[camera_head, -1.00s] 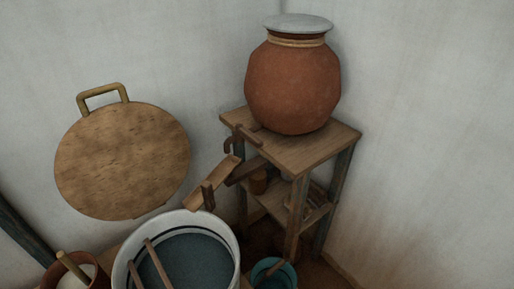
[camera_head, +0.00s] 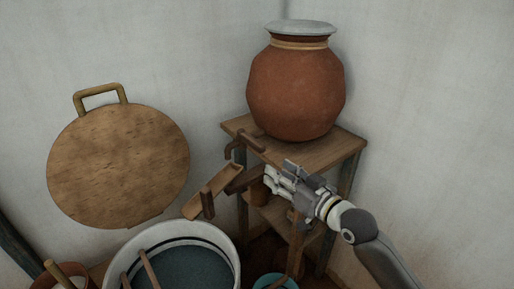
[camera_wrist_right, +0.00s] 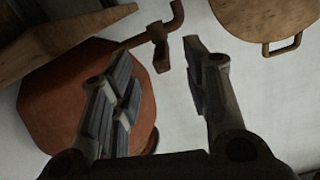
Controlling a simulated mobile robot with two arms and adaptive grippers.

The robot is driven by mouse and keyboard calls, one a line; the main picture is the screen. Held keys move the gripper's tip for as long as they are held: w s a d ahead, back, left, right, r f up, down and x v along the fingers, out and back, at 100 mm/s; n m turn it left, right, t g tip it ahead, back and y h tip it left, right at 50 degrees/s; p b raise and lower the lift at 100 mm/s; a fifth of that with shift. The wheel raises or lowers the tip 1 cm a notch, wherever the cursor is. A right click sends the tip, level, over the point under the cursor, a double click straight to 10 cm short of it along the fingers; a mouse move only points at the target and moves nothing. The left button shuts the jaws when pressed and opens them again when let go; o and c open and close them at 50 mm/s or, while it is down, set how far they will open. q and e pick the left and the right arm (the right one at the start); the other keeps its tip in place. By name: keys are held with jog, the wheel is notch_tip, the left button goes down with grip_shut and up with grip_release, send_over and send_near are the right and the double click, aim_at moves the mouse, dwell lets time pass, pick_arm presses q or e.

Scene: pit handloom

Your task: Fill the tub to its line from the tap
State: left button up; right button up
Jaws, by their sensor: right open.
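The white tub (camera_head: 118,262) stands at the bottom of the head view, with a dark line inside its rim and blue-grey water in it. Sticks lie across it. The brown tap (camera_head: 240,143) juts from the red clay pot (camera_head: 296,92); it also shows in the wrist view (camera_wrist_right: 158,35). No stream shows at the tap. A sloping wooden chute (camera_head: 212,190) runs from below the tap toward the tub. My right gripper (camera_head: 274,178) is open and empty, in front of the stand and to the lower right of the tap. My left gripper is out of view.
The pot sits on a wooden stand (camera_head: 325,153), under a pale lid (camera_head: 300,27). A round wooden board (camera_head: 118,165) with a handle is against the left wall. A teal bucket (camera_head: 272,281) stands below the stand; a brown pot is at lower left.

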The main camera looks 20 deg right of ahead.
aim_at(257, 146)
jog(key=shift+t, duration=0.4)
jog(key=x, duration=0.3)
jog(key=r+x, duration=0.1)
jog(key=x, duration=0.3)
jog(key=r+p+x, duration=0.1)
jog(key=x, duration=0.3)
jog(key=shift+w+d+r, duration=0.1)
jog(key=shift+w+d, duration=0.2)
jog(key=shift+c, duration=0.3)
grip_shut()
